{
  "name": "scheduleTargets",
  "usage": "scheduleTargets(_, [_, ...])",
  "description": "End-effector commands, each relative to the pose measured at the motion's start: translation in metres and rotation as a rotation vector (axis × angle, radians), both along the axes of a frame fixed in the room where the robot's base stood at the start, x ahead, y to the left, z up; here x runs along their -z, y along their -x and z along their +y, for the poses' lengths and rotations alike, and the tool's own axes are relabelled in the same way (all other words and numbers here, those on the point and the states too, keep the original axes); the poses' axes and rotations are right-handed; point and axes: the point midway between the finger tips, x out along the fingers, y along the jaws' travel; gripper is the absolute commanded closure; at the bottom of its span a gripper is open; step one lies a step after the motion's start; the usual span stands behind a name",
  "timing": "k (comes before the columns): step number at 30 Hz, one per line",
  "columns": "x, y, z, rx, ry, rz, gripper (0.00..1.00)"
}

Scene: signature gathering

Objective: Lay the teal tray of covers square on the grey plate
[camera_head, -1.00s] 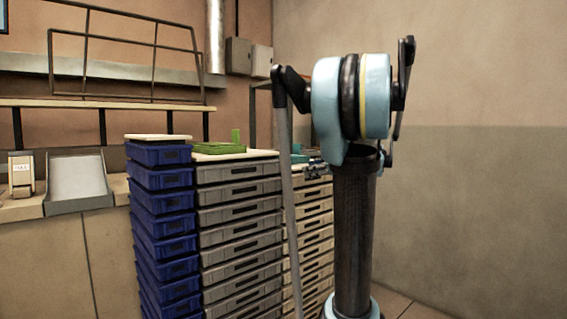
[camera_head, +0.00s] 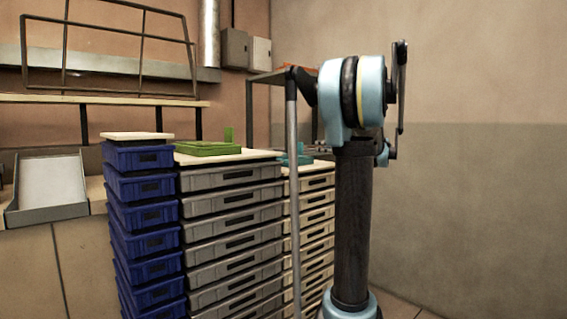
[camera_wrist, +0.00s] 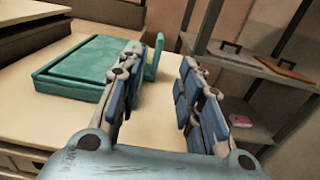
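The teal tray (camera_wrist: 82,68) lies flat on a pale tabletop in the wrist view, left of my gripper. It has an upright teal tab (camera_wrist: 153,58) at its right side. My gripper (camera_wrist: 163,62) is open and empty, and the tab shows in the gap between its fingers, close to the left finger. I cannot tell whether they touch. In the head view a small part of the teal tray (camera_head: 303,154) shows on the right stack, mostly hidden by my arm. I cannot make out the covers or surely identify the grey plate.
A green tray (camera_head: 208,148) sits on the stack of grey crates (camera_head: 235,205). Blue crates (camera_head: 142,215) stand to its left. A sloped grey holder (camera_head: 48,188) is at far left. In the wrist view, a shelf rack (camera_wrist: 262,68) with flat clipboard-like items stands at right.

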Motion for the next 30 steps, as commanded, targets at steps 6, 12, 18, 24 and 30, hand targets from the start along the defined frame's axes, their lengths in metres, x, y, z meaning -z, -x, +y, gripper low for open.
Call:
scheduleTargets(6, [0.000, -0.030, 0.019, 0.001, 0.001, 0.001, 0.67])
scheduleTargets(12, [0.000, -0.058, 0.039, 0.002, 0.001, 0.000, 0.67])
scheduleTargets(18, [0.000, -0.081, 0.055, 0.003, 0.001, 0.000, 0.67])
scheduleTargets(24, [0.000, -0.089, 0.061, 0.005, 0.001, 0.000, 0.67])
scheduleTargets(30, [0.002, -0.101, 0.070, 0.003, 0.001, 0.000, 0.67])
